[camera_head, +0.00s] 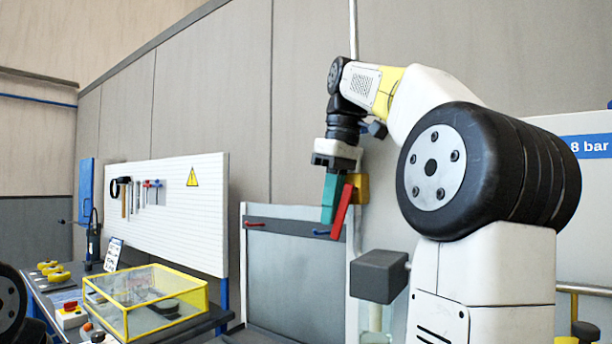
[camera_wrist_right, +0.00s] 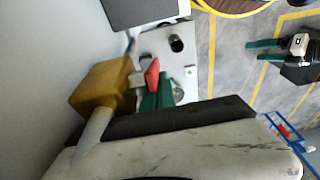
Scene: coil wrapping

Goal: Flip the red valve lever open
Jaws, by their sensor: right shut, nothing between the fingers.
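The red valve lever (camera_head: 342,212) slants downward in front of the brass-yellow valve body (camera_head: 358,188). My right gripper (camera_head: 328,213) points down with its green fingers shut and empty, close along the left side of the lever in the head view. In the right wrist view the lever (camera_wrist_right: 152,75) stands out from the valve body (camera_wrist_right: 100,85), and the green fingertips (camera_wrist_right: 157,94) are right beside it; I cannot tell whether they touch. My left gripper (camera_wrist_right: 265,50) shows only in the right wrist view, fingers apart and empty, far from the valve.
A vertical pipe (camera_head: 353,25) runs up the wall above the valve. A yellow-framed clear box (camera_head: 145,298) sits on the bench at lower left. A dark grey block (camera_head: 378,275) is below the valve.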

